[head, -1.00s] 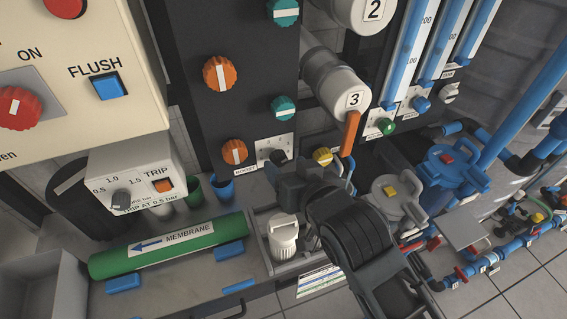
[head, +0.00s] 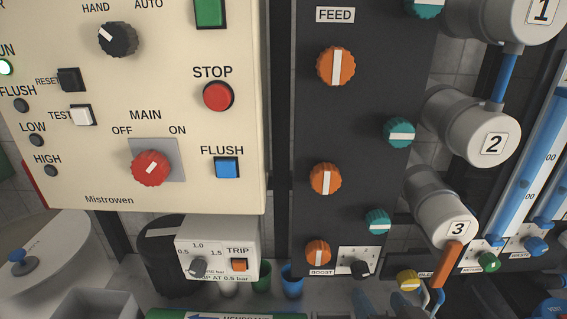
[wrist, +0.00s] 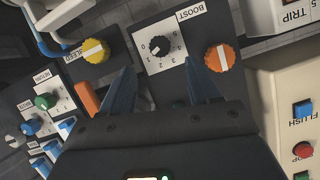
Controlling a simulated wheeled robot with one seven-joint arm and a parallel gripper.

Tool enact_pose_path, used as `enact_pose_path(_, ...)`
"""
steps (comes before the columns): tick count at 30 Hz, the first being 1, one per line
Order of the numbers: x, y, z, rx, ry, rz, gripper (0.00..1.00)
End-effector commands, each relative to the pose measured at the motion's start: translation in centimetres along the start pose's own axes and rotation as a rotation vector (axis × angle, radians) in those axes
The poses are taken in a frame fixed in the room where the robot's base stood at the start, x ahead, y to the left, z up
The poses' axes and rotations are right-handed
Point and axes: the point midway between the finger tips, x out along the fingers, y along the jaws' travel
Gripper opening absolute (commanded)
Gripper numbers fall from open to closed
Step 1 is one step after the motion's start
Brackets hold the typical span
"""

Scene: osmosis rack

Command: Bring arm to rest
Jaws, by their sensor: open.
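My gripper (wrist: 160,88) is open and empty in the wrist view, its two blue-grey fingers apart. Between and beyond the fingers is the BOOST selector, a small dark dial (wrist: 161,47) on a white numbered plate. The same dial shows low in the head view (head: 361,268). In the head view, blue finger-like tips rise at the bottom edge near the yellow knob; most of my arm is out of that frame. I cannot tell the exact gap between the fingers and the panel.
An orange knob (wrist: 219,57) and a yellow knob (wrist: 95,51) flank the dial in the wrist view. An orange lever (head: 448,262) hangs under cylinder 3 (head: 447,215). The cream control panel (head: 105,180) and trip box (head: 217,250) stand left.

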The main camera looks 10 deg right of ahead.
Motion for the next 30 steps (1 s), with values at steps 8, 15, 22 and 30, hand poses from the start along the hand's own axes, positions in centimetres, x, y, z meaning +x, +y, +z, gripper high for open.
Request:
enact_pose_path(8,-4.9,0.6,4.6,-0.034,-0.001,-0.042,0.61)
enact_pose_path(15,-12.4,2.1,8.2,-0.095,0.026,-0.082,0.61)
enact_pose_path(22,-19.9,4.0,9.3,-0.169,0.057,-0.105,0.61)
enact_pose_path(30,-25.6,5.6,8.6,-0.238,0.092,-0.118,0.61)
